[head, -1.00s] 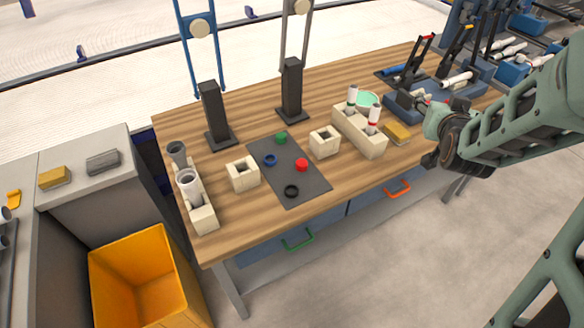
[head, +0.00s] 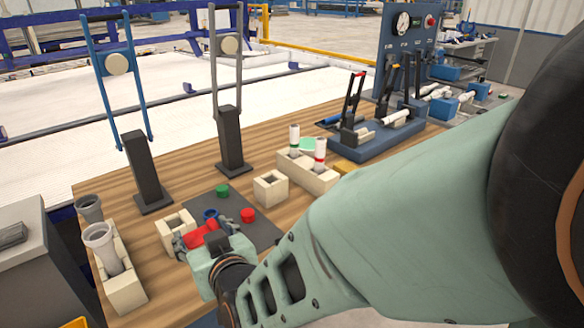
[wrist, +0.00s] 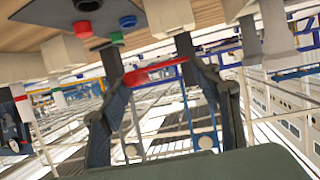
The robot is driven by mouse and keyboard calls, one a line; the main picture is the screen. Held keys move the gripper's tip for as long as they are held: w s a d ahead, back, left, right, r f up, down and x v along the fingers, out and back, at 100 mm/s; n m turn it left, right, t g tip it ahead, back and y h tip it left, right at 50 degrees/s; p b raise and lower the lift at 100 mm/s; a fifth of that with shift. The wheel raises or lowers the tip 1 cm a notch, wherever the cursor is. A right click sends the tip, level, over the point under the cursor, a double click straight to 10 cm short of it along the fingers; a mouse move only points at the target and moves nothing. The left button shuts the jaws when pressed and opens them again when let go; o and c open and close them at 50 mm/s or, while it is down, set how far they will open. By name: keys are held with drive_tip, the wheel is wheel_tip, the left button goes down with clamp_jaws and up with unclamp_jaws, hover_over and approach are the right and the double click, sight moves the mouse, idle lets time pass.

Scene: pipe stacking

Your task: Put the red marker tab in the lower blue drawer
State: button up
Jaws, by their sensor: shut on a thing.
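My gripper (head: 204,240) is over the front left part of the wooden table in the head view, beside a cream block and the dark mat. It is shut on a flat red piece (head: 211,226), which looks like the red marker tab. In the wrist view the red tab (wrist: 150,73) spans between my two fingertips (wrist: 157,72), clear of other things. The wrist picture appears upside down, with the table at the top. The lower blue drawer does not show in the head view now; my arm covers the table's front.
A dark mat (head: 262,232) holds a red cap (head: 247,215), a green cap (head: 222,190) and a blue ring (head: 211,214). Cream blocks (head: 270,188) stand around it. Dark posts (head: 232,140) rise behind.

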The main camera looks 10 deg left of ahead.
drive_tip(key=w+f, duration=0.3)
drive_tip(key=w, duration=0.1)
drive_tip(key=w+f+b, duration=0.1)
drive_tip(key=w+f, duration=0.2)
drive_tip(key=w, duration=0.2)
drive_tip(key=w+f, duration=0.3)
drive_tip(key=w, duration=0.1)
drive_tip(key=shift+w+a+f, duration=0.1)
drive_tip(key=shift+w+f, duration=0.05)
drive_tip(key=shift+f, duration=0.15)
drive_tip(key=shift+w+f+b, duration=0.15)
drive_tip(key=shift+f+b, duration=0.1)
drive_tip(key=shift+f, duration=0.65)
drive_tip(key=shift+w+f+b, duration=0.15)
drive_tip(key=shift+f+b, duration=0.05)
drive_tip(key=shift+f, duration=0.7)
drive_tip(key=shift+f, duration=0.1)
drive_tip(key=shift+f, duration=0.1)
drive_tip(key=o, duration=1.1)
drive_tip(key=shift+c, duration=0.2)
drive_tip(key=shift+r, duration=0.2)
drive_tip(key=shift+s, duration=0.1)
